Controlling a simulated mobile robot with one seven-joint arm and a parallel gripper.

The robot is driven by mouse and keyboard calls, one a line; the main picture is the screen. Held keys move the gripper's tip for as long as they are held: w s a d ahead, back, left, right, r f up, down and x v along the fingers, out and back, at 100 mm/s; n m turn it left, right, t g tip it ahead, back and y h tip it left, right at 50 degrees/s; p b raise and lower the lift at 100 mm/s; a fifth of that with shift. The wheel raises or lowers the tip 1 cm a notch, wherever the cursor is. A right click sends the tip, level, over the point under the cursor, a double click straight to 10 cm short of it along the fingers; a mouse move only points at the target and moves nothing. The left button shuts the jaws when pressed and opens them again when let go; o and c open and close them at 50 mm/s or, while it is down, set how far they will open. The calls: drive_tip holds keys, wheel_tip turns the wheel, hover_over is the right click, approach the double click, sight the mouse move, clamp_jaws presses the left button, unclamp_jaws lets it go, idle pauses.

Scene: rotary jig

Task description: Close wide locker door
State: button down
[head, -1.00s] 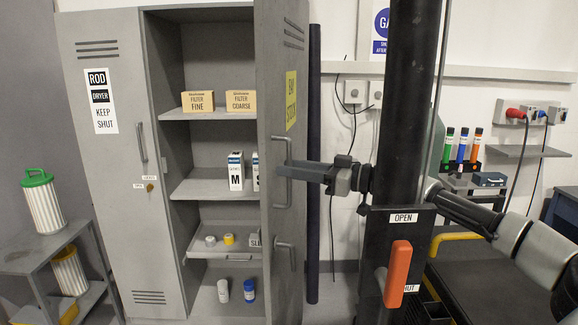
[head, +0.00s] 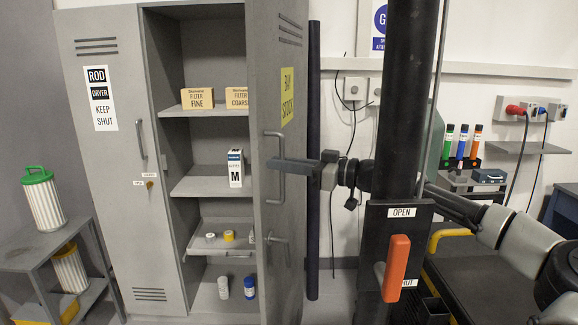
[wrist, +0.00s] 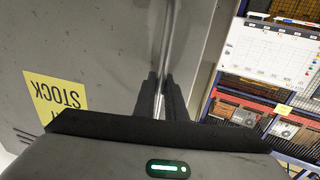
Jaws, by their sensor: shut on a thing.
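The wide locker door (head: 283,90) stands open on the right of the locker, with a yellow "BAY STOCK" label on it. Its upper bar handle (head: 281,170) faces my arm. My gripper (head: 285,166) is shut on that handle. In the wrist view both fingers (wrist: 161,98) close around the handle's vertical bar (wrist: 168,45), and the door face (wrist: 85,55) fills the left side. The locker's shelves (head: 205,185) are exposed, holding filter boxes, a box marked M, small rolls and bottles.
The narrow "rod dryer" door (head: 115,190) at left is closed. A dark post (head: 313,160) stands behind the open door. A low stand (head: 45,255) with filters is at far left.

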sight(265, 164)
drive_tip(key=x, duration=0.3)
drive_tip(key=s+b+x, duration=0.1)
drive_tip(key=x, duration=0.2)
drive_tip(key=shift+a+f, duration=0.1)
drive_tip(key=shift+a, duration=0.3)
drive_tip(key=shift+w+a, duration=0.1)
drive_tip(key=shift+a, duration=0.35)
drive_tip(key=c, duration=1.8)
unclamp_jaws()
drive_tip(key=b+v, duration=0.2)
drive_tip(key=v, duration=1.5)
drive_tip(key=shift+d, duration=0.25)
